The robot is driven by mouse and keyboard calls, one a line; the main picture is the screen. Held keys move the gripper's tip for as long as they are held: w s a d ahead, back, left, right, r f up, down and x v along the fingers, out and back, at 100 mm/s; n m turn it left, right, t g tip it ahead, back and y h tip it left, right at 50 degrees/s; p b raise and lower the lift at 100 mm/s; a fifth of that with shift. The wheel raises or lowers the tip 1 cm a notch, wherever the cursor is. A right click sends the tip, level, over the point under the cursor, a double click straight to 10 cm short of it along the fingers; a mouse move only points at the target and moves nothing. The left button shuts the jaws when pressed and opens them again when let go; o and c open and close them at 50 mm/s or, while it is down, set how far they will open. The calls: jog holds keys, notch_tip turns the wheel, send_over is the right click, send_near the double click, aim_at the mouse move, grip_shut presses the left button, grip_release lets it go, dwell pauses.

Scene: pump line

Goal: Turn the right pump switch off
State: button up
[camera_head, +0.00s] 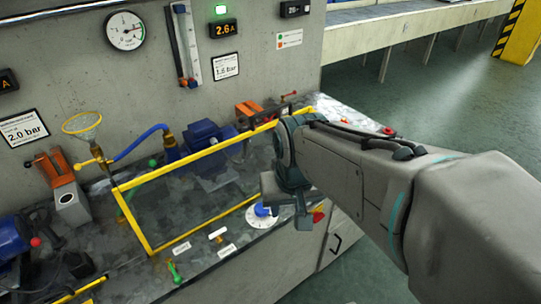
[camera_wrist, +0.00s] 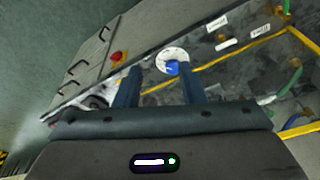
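A blue rotary knob (camera_head: 262,210) sits on a round white dial on the bench's front strip, below the yellow frame; I cannot read its marks. It is probably the right pump switch, though no label that I can read confirms this. My gripper (camera_head: 286,208) is just right of the knob in the head view, partly covering the dial's surroundings. In the wrist view, the blue knob (camera_wrist: 172,67) shows between and beyond the two fingers of my gripper (camera_wrist: 160,72). The fingers are apart and nothing is held. The blue pump (camera_head: 207,140) stands behind the yellow frame.
The yellow frame (camera_head: 145,232) stands close behind the knob. A red button (camera_wrist: 118,57) is beside the dial; a white-handled control (camera_head: 217,233) and green-handled control (camera_head: 174,272) lie left. The wall display (camera_head: 223,28) reads 2.6 A, under a lit green lamp (camera_head: 221,9). Open floor lies right.

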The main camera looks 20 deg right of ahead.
jog(key=w+d+f+m+g, duration=0.1)
jog(key=w+d+f+m, duration=0.1)
jog(key=w+d+m, duration=0.45)
jog(key=w+d+f+m+g, duration=0.1)
jog(key=w+d+f+m, duration=0.15)
jog(key=w, duration=0.65)
jog(key=w+d+f+m+g, duration=0.1)
jog(key=w+d+f+m, duration=0.2)
jog(key=w+d, duration=0.4)
jog(key=f, duration=0.4)
jog(key=a+f+p, duration=0.1)
jog(key=f, duration=0.3)
jog(key=w+f, duration=0.1)
jog(key=f, duration=0.4)
jog(key=shift+a, duration=0.2)
grip_shut()
